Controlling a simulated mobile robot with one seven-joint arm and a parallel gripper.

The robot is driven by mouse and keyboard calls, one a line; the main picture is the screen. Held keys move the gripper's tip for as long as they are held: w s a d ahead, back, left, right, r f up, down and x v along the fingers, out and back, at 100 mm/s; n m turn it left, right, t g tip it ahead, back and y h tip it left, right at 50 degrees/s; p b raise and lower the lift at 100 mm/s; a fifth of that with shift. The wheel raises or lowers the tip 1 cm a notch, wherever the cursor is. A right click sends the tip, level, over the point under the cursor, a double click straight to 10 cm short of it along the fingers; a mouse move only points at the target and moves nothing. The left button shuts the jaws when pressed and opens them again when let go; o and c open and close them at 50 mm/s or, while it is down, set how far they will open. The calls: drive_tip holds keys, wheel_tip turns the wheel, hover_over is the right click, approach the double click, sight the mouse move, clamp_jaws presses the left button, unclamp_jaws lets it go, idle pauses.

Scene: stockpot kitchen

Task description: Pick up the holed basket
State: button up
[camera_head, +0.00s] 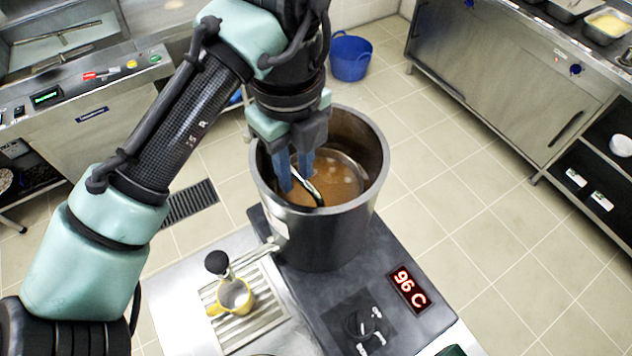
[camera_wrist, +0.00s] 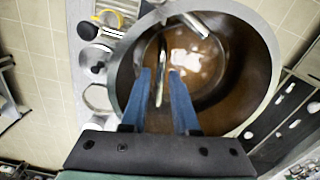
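The holed basket sits inside the large steel pot (camera_head: 320,235), mostly sunk in brown liquid; its holes cannot be made out. Its curved metal handle (camera_head: 308,188) rises from the liquid in the head view, and the handle (camera_wrist: 160,80) also shows in the wrist view. My gripper (camera_head: 294,180) points down into the pot. Its two blue fingers are apart, and in the wrist view my gripper (camera_wrist: 160,74) has the handle lying in line with the gap between them. I see no finger clearly touching the handle. The arm hides part of the pot's left rim.
The pot stands on a dark heating plate with a red 96 C display (camera_head: 409,287). A yellow cup (camera_head: 235,297) stands on a ribbed drip tray left of it. A blue tub (camera_head: 350,58) is on the floor behind. Steel counters flank the open tiled floor.

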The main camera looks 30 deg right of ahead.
drive_tip(key=shift+s+f+p, duration=0.15)
drive_tip(key=shift+f+p, duration=0.05)
drive_tip(key=shift+f, duration=0.95)
drive_tip(key=shift+s+f+p, duration=0.15)
drive_tip(key=shift+f+p, duration=0.05)
drive_tip(key=shift+f, duration=0.95)
clamp_jaws()
drive_tip(key=shift+r, duration=0.1)
